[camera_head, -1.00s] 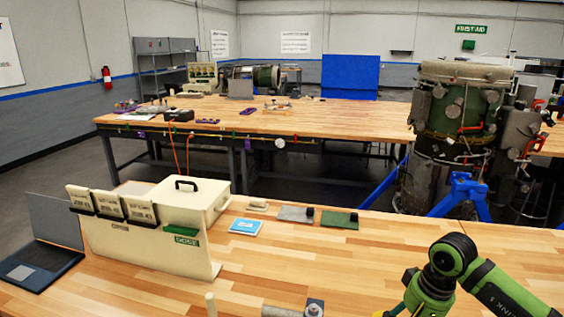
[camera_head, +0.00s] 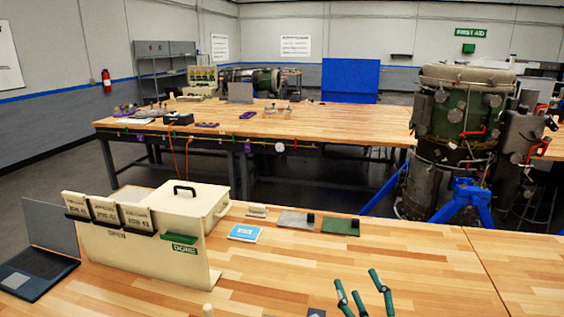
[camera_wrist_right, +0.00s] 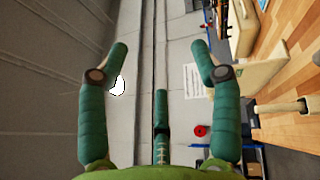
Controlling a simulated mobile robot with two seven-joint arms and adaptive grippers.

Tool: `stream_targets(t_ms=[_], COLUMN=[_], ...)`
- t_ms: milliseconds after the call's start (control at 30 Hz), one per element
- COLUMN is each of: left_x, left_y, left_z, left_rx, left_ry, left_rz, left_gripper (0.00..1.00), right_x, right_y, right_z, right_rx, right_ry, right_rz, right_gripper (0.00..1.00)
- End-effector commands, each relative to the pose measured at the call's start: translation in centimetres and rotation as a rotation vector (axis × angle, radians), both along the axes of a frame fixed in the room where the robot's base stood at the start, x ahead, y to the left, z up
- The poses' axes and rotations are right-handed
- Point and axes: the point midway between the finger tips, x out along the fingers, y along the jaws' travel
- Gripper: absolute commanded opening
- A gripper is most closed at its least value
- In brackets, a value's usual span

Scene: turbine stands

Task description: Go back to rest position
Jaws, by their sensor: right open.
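My right gripper (camera_head: 358,286) shows at the bottom edge of the head view, with green fingers pointing up. Its fingers are spread and nothing is between them. It stands in front of the near wooden table's surface, and its arm is out of the frame below. In the right wrist view the same gripper (camera_wrist_right: 160,70) is open and empty, with two side fingers and one middle finger against a grey wall. My left gripper is not in view.
The near table (camera_head: 270,275) holds a cream box (camera_head: 190,205), a cream panel (camera_head: 140,255), a laptop (camera_head: 35,265), a blue booklet (camera_head: 244,233) and two small plates (camera_head: 341,227). A turbine (camera_head: 455,140) on a blue stand (camera_head: 466,200) is behind at right. The table's right part is clear.

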Motion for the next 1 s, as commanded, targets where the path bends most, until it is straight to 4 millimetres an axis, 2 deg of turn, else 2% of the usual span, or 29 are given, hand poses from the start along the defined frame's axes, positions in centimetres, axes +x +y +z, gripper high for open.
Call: stream_targets(t_ms=[33, 133, 200, 300, 400, 500, 767, 800, 1000], left_x=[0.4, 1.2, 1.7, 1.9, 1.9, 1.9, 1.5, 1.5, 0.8], left_y=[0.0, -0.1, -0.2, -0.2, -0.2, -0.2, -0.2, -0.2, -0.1], left_z=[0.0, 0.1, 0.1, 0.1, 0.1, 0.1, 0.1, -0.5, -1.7], left_rx=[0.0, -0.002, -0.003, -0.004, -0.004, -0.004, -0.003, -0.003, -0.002], left_ry=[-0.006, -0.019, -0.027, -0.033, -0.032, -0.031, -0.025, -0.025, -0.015], left_rz=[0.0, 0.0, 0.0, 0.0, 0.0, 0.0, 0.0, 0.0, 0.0], left_gripper=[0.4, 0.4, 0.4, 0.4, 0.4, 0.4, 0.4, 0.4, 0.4], right_x=[-0.9, -3.9, -6.8, -10.9, -14.6, -18.0, -26.4, -25.7, -24.9], right_y=[-1.9, -5.0, -6.1, -6.6, -6.6, -6.2, -4.8, -4.8, -4.7], right_z=[-2.9, -9.1, -12.9, -17.0, -19.6, -21.4, -24.0, -25.8, -32.0], right_rx=[0.182, 0.537, 0.74, 0.949, 1.095, 1.207, 1.409, 1.4, 1.383], right_ry=[0.146, 0.432, 0.601, 0.787, 0.923, 1.035, 1.273, 1.269, 1.284], right_rz=[-0.075, -0.25, -0.369, -0.517, -0.642, -0.755, -1.037, -1.033, -1.046], right_gripper=[0.65, 0.65, 0.65, 0.65, 0.65, 0.65, 0.65, 0.65, 0.65])
